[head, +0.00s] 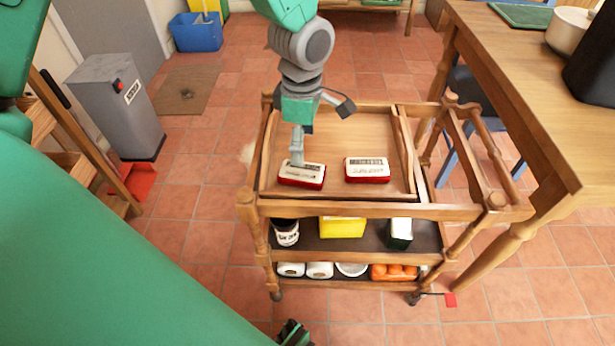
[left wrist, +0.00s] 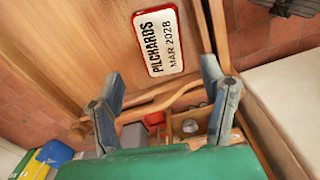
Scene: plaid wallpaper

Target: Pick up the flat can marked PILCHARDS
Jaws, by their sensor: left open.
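The flat can marked PILCHARDS (left wrist: 162,40) lies label up on the wooden trolley top, near a corner, in the left wrist view. It fits the left of two flat red-and-white cans in the head view (head: 302,175). My left gripper (head: 297,157) is over that can in the head view, pointing down. In the left wrist view its two fingers (left wrist: 162,75) are spread wide with nothing between them, and the can lies beyond the tips. Whether the fingers touch the can is unclear.
A second flat can (head: 367,170) lies to the right on the trolley top (head: 340,125), which has raised wooden edges. Lower shelves hold a yellow box (head: 342,227) and other goods. A wooden table (head: 510,60) stands right. A grey bin (head: 117,105) stands left.

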